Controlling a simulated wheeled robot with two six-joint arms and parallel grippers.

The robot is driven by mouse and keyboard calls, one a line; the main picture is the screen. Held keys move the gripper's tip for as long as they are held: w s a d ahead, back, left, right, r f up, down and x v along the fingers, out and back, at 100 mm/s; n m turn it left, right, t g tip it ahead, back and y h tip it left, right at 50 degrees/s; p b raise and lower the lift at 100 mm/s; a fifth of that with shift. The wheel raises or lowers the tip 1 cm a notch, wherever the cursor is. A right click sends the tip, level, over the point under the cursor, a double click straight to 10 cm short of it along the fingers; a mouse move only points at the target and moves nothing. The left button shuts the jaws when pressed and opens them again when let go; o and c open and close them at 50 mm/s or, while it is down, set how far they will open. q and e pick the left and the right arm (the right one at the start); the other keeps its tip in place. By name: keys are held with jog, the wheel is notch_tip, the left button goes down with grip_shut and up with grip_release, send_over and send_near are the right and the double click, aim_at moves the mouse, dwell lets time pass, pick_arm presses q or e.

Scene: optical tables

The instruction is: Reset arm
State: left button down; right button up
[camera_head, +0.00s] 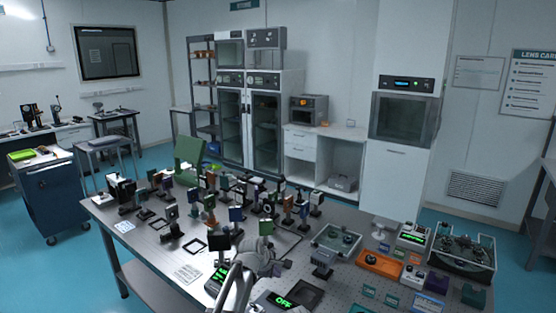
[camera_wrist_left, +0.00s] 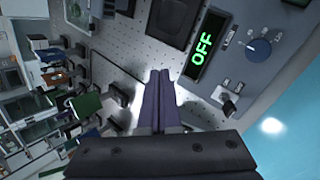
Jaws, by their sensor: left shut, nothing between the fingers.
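My left arm (camera_head: 238,285) comes up from the bottom middle of the head view, over the front edge of the optical table (camera_head: 155,270). In the left wrist view my left gripper (camera_wrist_left: 158,78) shows its two dark purple fingers side by side, shut with nothing between them. The fingers point over the perforated tabletop, beside a grey device with a green OFF display (camera_wrist_left: 203,45). I cannot tell the exact gap between fingertips and tabletop. My right gripper is in neither view.
Many small optics mounts (camera_head: 237,214) crowd the table behind my left arm. A clear-lidded box (camera_head: 336,240), an orange tray (camera_head: 380,264) and a glass-covered case (camera_head: 460,250) stand to the right.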

pick_arm(q)
jog(key=s+a+f+m+g+y, duration=0.15)
jog(key=s+a+m, duration=0.35)
jog(key=s, duration=0.5)
jog(key=s+a+f+m+g+y, duration=0.1)
jog(key=s+a+m+g, duration=0.1)
jog(key=s+a+m, duration=0.55)
jog(key=s+a+f+m+g+y, duration=0.15)
jog(key=s+a, duration=0.25)
jog(key=s, duration=0.7)
jog(key=s+d+m+g+y, duration=0.1)
jog(key=s+d+m, duration=0.4)
jog(key=d, duration=0.6)
jog(key=shift+s, duration=0.6)
jog(key=shift+r, duration=0.1)
